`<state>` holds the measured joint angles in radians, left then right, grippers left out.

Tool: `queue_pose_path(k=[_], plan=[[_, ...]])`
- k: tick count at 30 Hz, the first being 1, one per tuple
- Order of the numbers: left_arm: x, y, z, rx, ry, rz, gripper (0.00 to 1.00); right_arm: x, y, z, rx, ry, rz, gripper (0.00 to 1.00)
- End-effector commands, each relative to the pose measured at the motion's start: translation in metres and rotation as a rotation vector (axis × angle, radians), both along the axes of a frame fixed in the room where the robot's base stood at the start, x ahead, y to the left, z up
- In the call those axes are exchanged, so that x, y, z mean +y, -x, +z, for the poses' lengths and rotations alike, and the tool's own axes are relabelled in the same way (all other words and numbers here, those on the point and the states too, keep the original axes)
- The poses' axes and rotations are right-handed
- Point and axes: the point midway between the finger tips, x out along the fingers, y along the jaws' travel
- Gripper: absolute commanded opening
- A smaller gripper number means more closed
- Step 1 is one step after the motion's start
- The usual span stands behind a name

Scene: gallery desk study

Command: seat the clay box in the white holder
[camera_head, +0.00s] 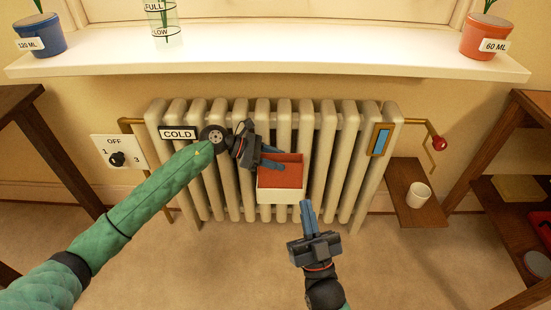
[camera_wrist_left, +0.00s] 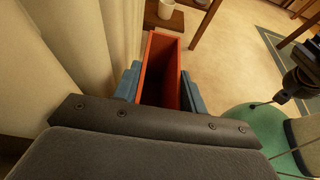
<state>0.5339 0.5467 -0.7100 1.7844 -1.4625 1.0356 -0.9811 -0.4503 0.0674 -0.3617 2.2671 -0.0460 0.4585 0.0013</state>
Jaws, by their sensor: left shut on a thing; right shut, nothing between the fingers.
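The clay box (camera_head: 282,177), an open red-orange box, is in front of the radiator, at the white holder (camera_head: 278,197). The holder's pale front shows below the clay colour; I cannot tell how deep the box sits in it. My left gripper (camera_head: 274,158) is shut on the box near its left end. In the left wrist view its blue fingers lie on either side of the box (camera_wrist_left: 187,96), which hides the holder there. My right gripper (camera_head: 306,204) is shut and empty, its fingers pointing up near the holder's lower right corner.
The radiator (camera_head: 338,170) stands close behind, under a white sill (camera_head: 300,52) with pots. A valve with a red handle (camera_head: 439,143) and a small shelf with a white cup (camera_head: 419,195) are at right. The carpet in front is clear.

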Motion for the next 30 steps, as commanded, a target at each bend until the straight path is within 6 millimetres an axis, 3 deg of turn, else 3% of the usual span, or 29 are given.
queue_pose_path(k=[30], plan=[[0.0,0.0,-0.014,-0.001,0.001,0.001,0.0,0.0,0.0,-0.012,0.0,0.0,0.0,0.0]])
